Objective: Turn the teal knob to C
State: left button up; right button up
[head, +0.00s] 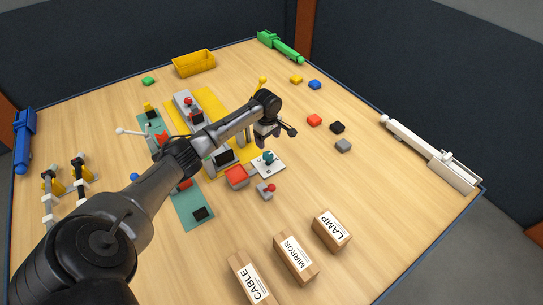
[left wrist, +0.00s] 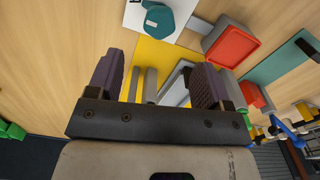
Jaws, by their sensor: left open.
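The teal knob (head: 268,157) sits on a white plate (head: 266,169) near the middle of the table. The marks on the plate are too small to read in the head view. My right gripper is not in view.
A red-topped box (head: 237,176) stands left of the plate, and a small red-knobbed lever (head: 266,190) stands in front. Grey fixtures on a yellow mat (head: 245,155) lie behind. Labelled wooden blocks (head: 296,258) line the front. The table right of the plate is mostly clear.

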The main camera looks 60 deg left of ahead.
aim_at(268, 155)
pick_arm(q)
notch_tip(268, 155, down, 9)
jog(key=shift+f+b, duration=0.15)
jog(key=shift+b, duration=0.8)
jog(key=shift+c, duration=0.4)
